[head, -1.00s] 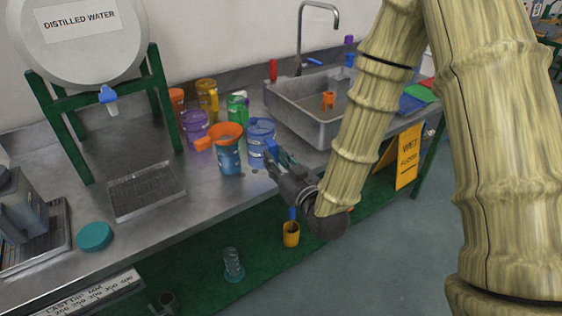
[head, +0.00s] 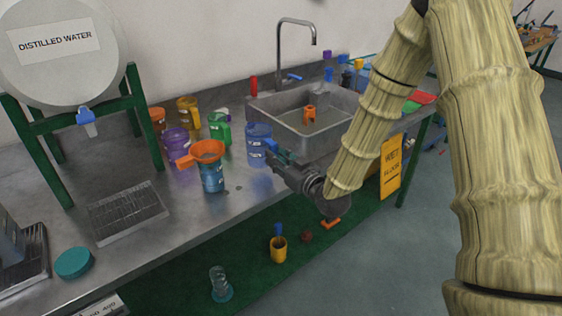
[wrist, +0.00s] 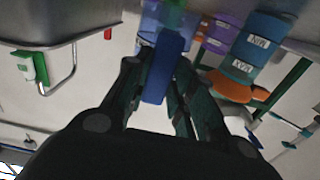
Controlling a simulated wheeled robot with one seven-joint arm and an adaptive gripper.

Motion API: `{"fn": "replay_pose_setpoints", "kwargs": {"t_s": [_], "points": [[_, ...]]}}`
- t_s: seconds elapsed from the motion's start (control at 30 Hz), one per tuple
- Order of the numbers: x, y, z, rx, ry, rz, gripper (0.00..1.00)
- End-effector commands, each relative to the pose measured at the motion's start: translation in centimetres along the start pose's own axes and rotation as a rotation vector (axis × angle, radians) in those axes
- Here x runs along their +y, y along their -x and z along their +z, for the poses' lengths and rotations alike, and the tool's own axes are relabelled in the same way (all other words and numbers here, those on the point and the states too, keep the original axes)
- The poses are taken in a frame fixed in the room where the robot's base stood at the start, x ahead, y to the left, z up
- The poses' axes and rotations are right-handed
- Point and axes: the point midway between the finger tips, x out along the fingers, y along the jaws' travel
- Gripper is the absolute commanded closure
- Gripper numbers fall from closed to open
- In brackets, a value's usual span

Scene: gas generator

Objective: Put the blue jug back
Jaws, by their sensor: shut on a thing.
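The blue jug (head: 257,143) is upright at the counter, between the green jug and the sink. My gripper (head: 272,153) comes in from the right and is shut on the jug's dark blue handle. In the wrist view, the blue handle (wrist: 160,78) lies between the two fingers, with the jug's translucent body (wrist: 152,16) beyond it at the top. A blue reflection shows on the steel below the jug. I cannot tell whether its base touches the counter.
The sink (head: 300,120) is to the right. Bare counter lies in front.

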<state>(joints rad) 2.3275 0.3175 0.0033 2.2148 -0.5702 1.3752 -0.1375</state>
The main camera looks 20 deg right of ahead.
Motion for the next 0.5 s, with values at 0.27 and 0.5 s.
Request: {"fn": "replay_pose_setpoints", "kwargs": {"t_s": [0.27,0.5], "points": [[1.9,-1.2,0.2,0.001,0.0,0.0,1.0],[2.6,-1.6,1.4,-0.002,-0.001,0.0,1.0]]}}
